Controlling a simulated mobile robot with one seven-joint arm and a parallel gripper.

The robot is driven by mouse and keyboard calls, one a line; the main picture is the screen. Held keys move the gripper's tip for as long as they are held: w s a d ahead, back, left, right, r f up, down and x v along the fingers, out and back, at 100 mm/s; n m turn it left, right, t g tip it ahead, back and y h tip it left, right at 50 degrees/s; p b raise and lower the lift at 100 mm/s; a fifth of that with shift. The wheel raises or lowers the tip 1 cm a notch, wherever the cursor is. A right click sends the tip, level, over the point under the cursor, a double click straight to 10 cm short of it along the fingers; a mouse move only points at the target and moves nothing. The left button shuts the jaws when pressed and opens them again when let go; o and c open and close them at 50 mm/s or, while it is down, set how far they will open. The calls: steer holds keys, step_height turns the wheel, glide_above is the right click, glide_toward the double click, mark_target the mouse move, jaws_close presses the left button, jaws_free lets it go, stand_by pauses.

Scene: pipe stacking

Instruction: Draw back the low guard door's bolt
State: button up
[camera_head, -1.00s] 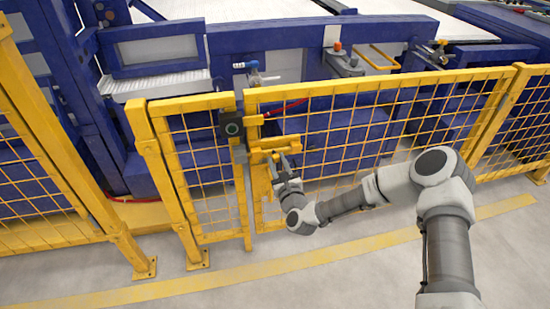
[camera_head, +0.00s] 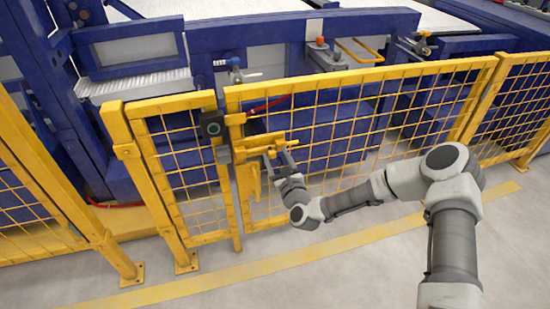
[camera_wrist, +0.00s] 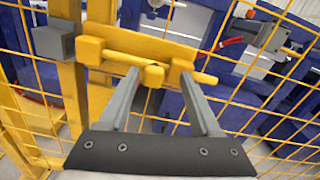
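The yellow guard door (camera_head: 330,125) stands in line with its fence, with the yellow bolt (camera_head: 262,143) on its upper left. In the wrist view the bolt's rod (camera_wrist: 122,60) runs across a yellow backing plate (camera_wrist: 160,45), and its right end sticks out past the right bracket. The bolt's handle (camera_wrist: 153,76) faces me. My gripper (camera_head: 278,157) is at the bolt; in the wrist view its spread fingers (camera_wrist: 160,78) stand either side of the handle. The left finger is close beside it; contact is unclear. Whether the rod's left end enters the grey keeper (camera_wrist: 52,42) is unclear.
A dark box with a round face (camera_head: 213,128) sits on the fence post left of the door. Blue machinery with a white bed (camera_head: 290,30) stands behind the fence. The grey floor (camera_head: 350,275) in front is clear, with a yellow stripe along it.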

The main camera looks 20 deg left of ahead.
steer(key=p+v, duration=0.3)
steer(key=v, duration=1.4)
steer(key=shift+s, duration=0.2)
